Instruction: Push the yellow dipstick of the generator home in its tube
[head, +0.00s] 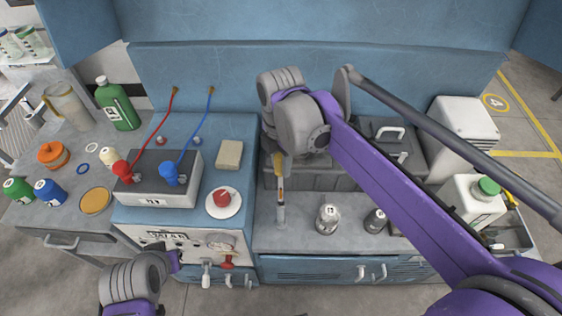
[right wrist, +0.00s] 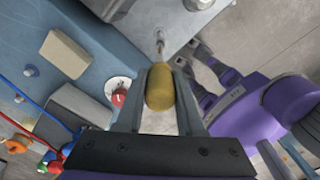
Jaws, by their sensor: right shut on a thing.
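The yellow dipstick grip (right wrist: 160,92) sits between the fingers of my right gripper (right wrist: 160,78) in the right wrist view. The gripper is shut on it. A thin metal rod (right wrist: 160,45) runs from the grip toward the grey machine surface; how much of it is inside the tube I cannot tell. In the head view my right gripper (head: 280,163) points down over the machine's front, with a bit of yellow (head: 280,182) showing. A grey upright tube (head: 281,211) stands just below. My left gripper is not seen; only my left arm shows.
A battery (head: 158,178) with red and blue clamps and a red knob (head: 221,197) are left of the tube. A white canister (head: 474,203) is farther right.

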